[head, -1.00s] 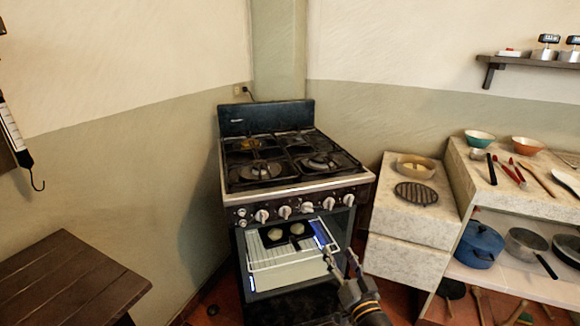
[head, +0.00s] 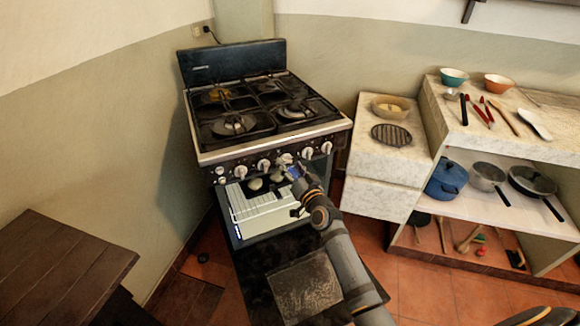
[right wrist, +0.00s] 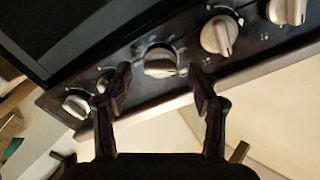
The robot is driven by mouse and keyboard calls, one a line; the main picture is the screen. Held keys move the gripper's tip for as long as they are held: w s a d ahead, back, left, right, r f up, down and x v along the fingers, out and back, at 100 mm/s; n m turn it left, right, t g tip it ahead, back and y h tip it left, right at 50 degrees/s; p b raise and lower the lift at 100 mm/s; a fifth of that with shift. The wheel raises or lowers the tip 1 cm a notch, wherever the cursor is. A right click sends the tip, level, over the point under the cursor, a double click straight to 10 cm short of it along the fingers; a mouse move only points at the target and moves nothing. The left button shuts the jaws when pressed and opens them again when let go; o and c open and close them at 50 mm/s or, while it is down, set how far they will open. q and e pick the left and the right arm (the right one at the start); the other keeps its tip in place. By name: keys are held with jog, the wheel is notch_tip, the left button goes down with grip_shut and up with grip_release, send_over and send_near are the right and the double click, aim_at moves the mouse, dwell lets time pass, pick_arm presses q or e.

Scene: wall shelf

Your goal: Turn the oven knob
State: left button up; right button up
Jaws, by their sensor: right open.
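The stove (head: 268,135) has a row of several white knobs along its front panel. My right gripper (head: 294,172) is at the panel, in front of the middle knob (head: 286,158). In the right wrist view the gripper (right wrist: 160,90) is open, with its two fingers apart and nothing held. The middle knob (right wrist: 160,62) lies in the gap just beyond the fingertips, and I cannot tell whether either finger touches it. Other knobs show to its left (right wrist: 76,105) and right (right wrist: 218,36). My left gripper is not in view.
The oven door (head: 305,289) hangs open below, with a rack (head: 262,212) and pale round pieces inside. A stone counter (head: 385,158) stands to the right with a bowl (head: 390,107) and grate. A wooden table (head: 62,265) stands at left.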

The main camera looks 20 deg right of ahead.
jog(key=shift+w, duration=0.4)
jog(key=c, duration=1.2)
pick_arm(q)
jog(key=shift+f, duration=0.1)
pick_arm(e)
jog(key=shift+o, duration=0.2)
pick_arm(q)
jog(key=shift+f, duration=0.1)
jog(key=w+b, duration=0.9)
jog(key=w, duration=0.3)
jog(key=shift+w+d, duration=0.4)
pick_arm(e)
jog(key=shift+n, duration=7)
